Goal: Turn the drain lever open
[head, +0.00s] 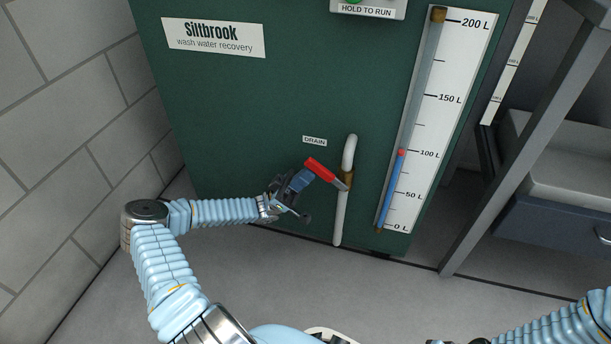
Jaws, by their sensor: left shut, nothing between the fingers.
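The drain lever (321,170) has a red handle and a short metal shank. It joins a brass valve (347,181) on a white vertical pipe (340,213), and its handle slants up and to the left, across the pipe's line. The DRAIN label (314,141) is above it on the green cabinet. My left gripper (303,182) is shut and empty, with its fingertips close by the left side of the red handle. I cannot tell whether they touch it. My right gripper is not clearly shown; part of my right arm is at the bottom right.
The green tank cabinet (255,95) carries a level gauge (436,110) right of the pipe, its blue column near 100 L. A grey frame post (520,150) stands at the right. The floor in front is clear.

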